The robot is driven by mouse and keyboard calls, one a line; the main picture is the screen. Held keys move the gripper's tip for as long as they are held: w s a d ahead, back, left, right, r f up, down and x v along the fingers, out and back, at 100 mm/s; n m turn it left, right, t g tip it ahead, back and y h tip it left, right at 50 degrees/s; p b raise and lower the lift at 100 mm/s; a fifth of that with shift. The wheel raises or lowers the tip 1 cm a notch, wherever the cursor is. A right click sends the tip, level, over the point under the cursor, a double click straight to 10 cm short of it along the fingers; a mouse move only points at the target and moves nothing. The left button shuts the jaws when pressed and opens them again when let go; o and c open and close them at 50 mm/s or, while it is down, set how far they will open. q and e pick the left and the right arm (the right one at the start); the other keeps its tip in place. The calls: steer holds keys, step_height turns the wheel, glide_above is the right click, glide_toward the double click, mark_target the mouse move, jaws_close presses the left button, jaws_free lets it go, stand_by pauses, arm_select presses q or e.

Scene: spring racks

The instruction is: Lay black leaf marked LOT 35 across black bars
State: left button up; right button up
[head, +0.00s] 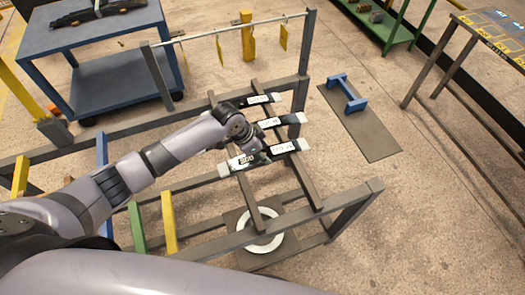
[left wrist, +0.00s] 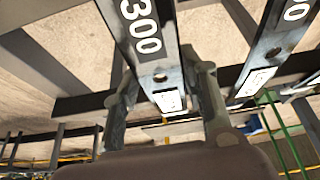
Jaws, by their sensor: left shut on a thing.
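My left gripper (head: 256,155) is shut on a black leaf (head: 280,149), the nearest of three in the head view. The leaf has pale ends and a white label; its lot number is too small to read. In the left wrist view this leaf (left wrist: 148,45) shows a white "300" and lies between the two fingers (left wrist: 167,100). It is over the two black bars (head: 304,178) of the rack, crossing them; I cannot tell whether it touches them. Two other black leaves, a middle one (head: 270,123) and a far one (head: 262,98), lie across the same bars. My right gripper is not in view.
The grey rack frame (head: 345,205) surrounds the bars. Green (head: 137,228), yellow (head: 169,222) and blue (head: 102,150) bars stand to the left. A white ring (head: 247,244) lies below the rack. A blue stand (head: 349,95) on a mat and a blue cart (head: 105,85) are beyond.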

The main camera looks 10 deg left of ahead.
arm_select(q)
steer(key=o, duration=1.4)
steer(key=shift+s+f, duration=0.1)
steer(key=shift+f, duration=0.05)
steer(key=v, duration=1.2)
steer(key=shift+d, duration=0.1)
